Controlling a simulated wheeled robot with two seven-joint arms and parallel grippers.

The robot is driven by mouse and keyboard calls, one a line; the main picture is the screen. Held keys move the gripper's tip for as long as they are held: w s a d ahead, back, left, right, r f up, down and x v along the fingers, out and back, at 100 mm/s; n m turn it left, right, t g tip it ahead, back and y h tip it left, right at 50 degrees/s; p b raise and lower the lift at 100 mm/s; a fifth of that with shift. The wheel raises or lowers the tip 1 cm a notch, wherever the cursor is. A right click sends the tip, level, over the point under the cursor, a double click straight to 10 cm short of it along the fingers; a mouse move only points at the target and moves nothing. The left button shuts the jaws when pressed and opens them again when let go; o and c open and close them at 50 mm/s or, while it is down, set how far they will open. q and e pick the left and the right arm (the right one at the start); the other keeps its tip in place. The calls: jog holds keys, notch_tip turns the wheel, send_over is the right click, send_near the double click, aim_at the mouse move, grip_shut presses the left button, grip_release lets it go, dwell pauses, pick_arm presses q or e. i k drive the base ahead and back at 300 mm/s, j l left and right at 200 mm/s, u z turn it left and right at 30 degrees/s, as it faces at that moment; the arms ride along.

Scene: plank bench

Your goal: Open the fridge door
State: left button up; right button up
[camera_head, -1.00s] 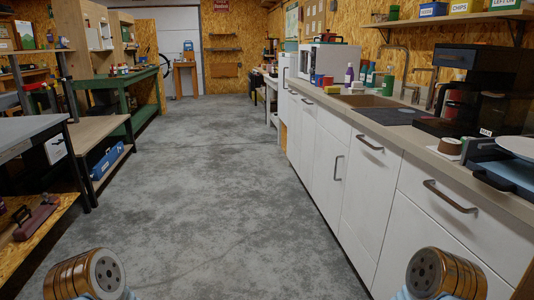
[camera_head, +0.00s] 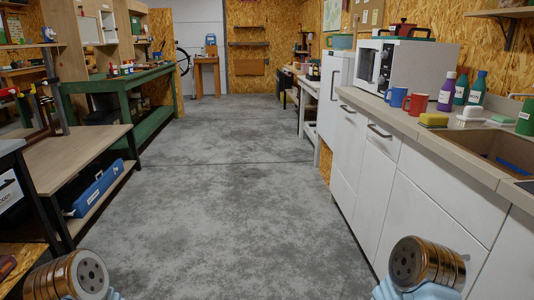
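The fridge (camera_head: 334,105) appears to be the white upright unit at the far end of the white counter row, right of centre. Its door looks shut, and a dark vertical handle (camera_head: 333,88) shows on its front. Only gold-banded ends of my two arms show, at the lower left and lower right corners. No gripper fingers are in view. Both arm ends are well short of the fridge.
White cabinets (camera_head: 415,205) line the right side under a counter with a microwave (camera_head: 405,65), mugs, bottles and a sink (camera_head: 490,150). A green workbench (camera_head: 130,95) and a wooden shelf bench (camera_head: 80,158) stand left. The concrete floor (camera_head: 215,180) between is clear.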

aim_at(335, 69)
jog(key=i, duration=1.15)
jog(key=i+j+z, duration=0.15)
jog(key=i, duration=1)
